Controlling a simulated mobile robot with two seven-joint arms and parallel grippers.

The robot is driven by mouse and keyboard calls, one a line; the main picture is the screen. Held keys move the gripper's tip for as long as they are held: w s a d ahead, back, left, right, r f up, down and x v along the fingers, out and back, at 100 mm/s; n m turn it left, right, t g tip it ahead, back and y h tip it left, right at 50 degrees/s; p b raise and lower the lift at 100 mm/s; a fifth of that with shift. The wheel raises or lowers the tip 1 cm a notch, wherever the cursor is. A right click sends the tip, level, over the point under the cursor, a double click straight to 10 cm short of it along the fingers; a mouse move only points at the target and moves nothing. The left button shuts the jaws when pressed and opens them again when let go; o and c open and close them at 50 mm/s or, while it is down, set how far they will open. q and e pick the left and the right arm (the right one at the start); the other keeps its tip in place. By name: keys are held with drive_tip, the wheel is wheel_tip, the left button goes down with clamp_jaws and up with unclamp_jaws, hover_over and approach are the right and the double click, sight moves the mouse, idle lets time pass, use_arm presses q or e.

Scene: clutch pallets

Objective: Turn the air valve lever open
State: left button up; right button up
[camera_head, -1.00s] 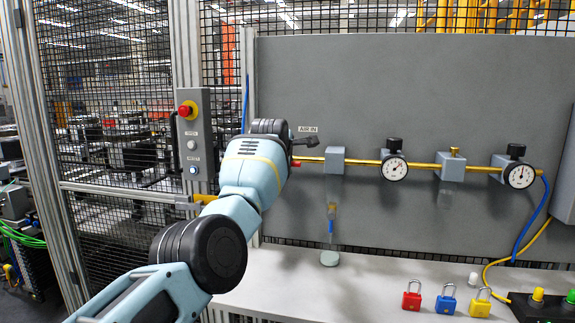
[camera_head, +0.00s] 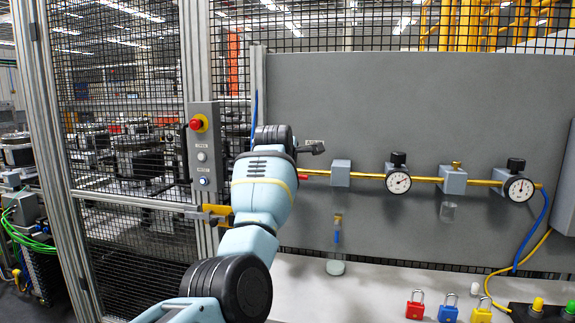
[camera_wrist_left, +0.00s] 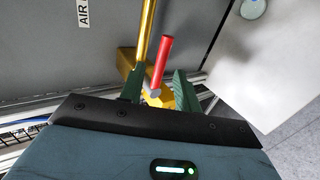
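The red air valve lever (camera_wrist_left: 161,60) shows in the left wrist view, lying at a slight slant beside the brass pipe (camera_wrist_left: 146,28). My left gripper (camera_wrist_left: 159,74) is open, its two green fingers on either side of the lever's grey-tipped end. A gap shows between the lever and the right finger; whether the left finger touches it I cannot tell. In the head view my left arm hides most of the valve; only a red bit of the lever (camera_head: 303,177) shows just under the pipe (camera_head: 318,172). My right gripper is not in view.
The pipe runs right along the grey panel (camera_head: 400,110) past two gauges (camera_head: 397,182) (camera_head: 519,189). Red, blue and yellow padlocks (camera_head: 415,307) (camera_head: 447,308) (camera_head: 482,310) stand on the bench below. A button box (camera_head: 203,150) is left of my arm.

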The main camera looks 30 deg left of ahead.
use_arm(q)
drive_tip(key=v, duration=0.2)
drive_tip(key=shift+s+r, duration=0.15)
drive_tip(key=shift+s, duration=0.1)
idle(0.4)
